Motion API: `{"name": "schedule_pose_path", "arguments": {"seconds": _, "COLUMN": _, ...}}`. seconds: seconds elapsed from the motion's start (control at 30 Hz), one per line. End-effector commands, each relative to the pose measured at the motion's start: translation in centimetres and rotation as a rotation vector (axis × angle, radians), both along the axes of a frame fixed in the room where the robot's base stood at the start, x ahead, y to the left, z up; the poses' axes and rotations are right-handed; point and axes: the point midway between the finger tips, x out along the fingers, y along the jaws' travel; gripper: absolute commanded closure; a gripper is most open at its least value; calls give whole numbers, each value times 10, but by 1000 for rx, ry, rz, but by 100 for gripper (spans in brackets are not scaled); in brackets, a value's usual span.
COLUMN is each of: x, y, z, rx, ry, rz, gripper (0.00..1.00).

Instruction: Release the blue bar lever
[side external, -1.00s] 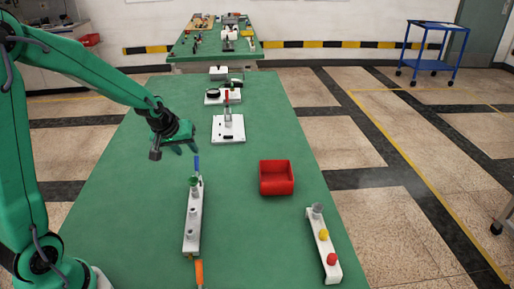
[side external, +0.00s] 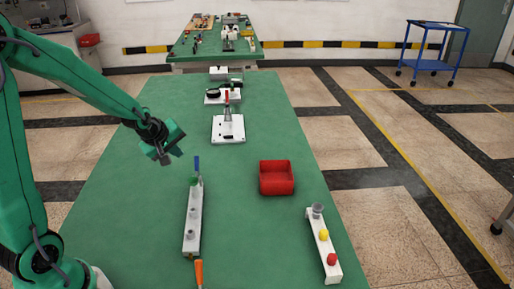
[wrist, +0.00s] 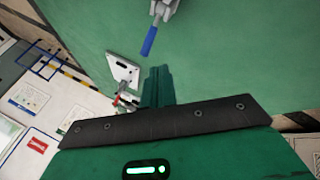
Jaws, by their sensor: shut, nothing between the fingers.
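The blue lever handle (side external: 196,163) stands upright at the far end of a narrow white block (side external: 192,228) on the green table. A small green part shows just below the handle. In the wrist view the blue handle (wrist: 149,40) is at the top centre, on a grey fitting. My gripper (side external: 169,157) is above the table, to the left of the handle and apart from it. Its fingers are shut and empty; in the wrist view they (wrist: 157,85) show as a green column below the handle.
A red bin (side external: 277,178) stands to the right. A white panel (side external: 323,250) with yellow and red buttons is at the front right. A white plate (side external: 228,130) with a red-handled clamp lies farther back. An orange handle (side external: 199,272) lies at the block's near end.

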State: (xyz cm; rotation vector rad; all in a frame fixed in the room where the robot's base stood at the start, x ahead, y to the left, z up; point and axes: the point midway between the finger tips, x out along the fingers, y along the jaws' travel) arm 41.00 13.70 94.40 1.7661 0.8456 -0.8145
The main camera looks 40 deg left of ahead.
Motion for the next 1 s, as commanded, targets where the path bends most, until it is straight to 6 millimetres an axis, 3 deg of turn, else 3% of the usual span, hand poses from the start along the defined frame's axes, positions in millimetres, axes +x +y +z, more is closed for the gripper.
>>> {"name": "schedule_pose_path", "arguments": {"seconds": 0.5, "x": -27, "y": 16, "z": -6, "rx": -364, "ry": -242, "rz": 615, "gripper": 100}}
{"name": "schedule_pose_path", "arguments": {"seconds": 0.7, "x": -32, "y": 19, "z": -7, "rx": -441, "ry": -292, "rz": 729, "gripper": 100}}
{"name": "schedule_pose_path", "arguments": {"seconds": 1.0, "x": -33, "y": 19, "z": -8, "rx": -456, "ry": -300, "rz": 748, "gripper": 100}}
